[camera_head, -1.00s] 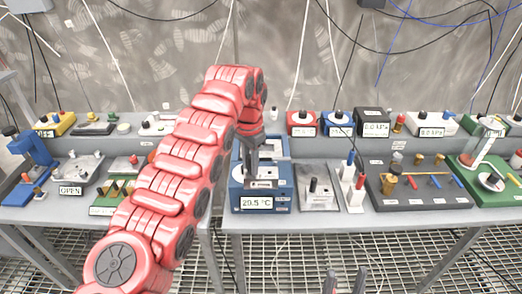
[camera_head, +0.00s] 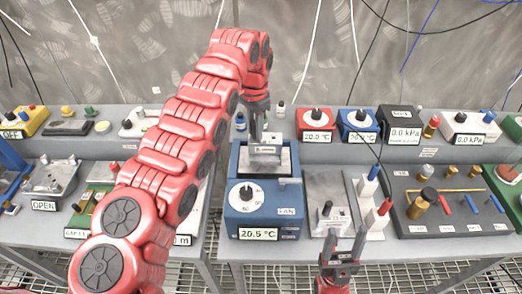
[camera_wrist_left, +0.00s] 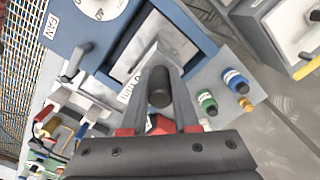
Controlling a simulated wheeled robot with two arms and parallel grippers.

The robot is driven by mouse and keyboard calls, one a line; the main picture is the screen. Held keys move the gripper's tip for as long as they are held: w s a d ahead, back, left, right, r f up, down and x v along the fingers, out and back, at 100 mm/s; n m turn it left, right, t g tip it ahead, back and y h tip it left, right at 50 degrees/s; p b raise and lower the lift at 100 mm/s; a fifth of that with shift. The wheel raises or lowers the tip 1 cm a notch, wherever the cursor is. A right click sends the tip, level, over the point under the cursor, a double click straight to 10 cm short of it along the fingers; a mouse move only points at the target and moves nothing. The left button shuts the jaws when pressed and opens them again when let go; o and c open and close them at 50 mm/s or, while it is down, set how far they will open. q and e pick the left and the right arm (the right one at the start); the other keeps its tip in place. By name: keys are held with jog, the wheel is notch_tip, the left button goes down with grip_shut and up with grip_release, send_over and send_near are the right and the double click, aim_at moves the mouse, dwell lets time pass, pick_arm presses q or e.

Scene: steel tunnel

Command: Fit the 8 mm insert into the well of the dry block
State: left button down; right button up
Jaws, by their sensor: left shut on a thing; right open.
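The blue dry block (camera_head: 240,172) stands on the bench at the middle, with a dial and a display reading 20.5 °C. My right gripper (camera_head: 344,240) is open and empty in front of the bench.
A grey metal plate (camera_head: 325,185) with a black-knobbed piece stands right of the dry block. A white stand (camera_head: 365,205) with red and blue parts is beside it. Red and blue temperature units (camera_head: 315,124) are on the rear shelf.

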aim_at(255, 141)
pick_arm(q)
notch_tip(255, 141, down, 5)
jog(key=shift+p, duration=0.75)
notch_tip(255, 141, down, 3)
jog(key=shift+s+f+p, duration=0.1)
jog(key=shift+p, duration=0.6)
jog(key=shift+f, duration=0.2)
jog(key=shift+f, duration=0.1)
jog(key=c, duration=0.7)
grip_release()
jog(key=shift+o, duration=0.2)
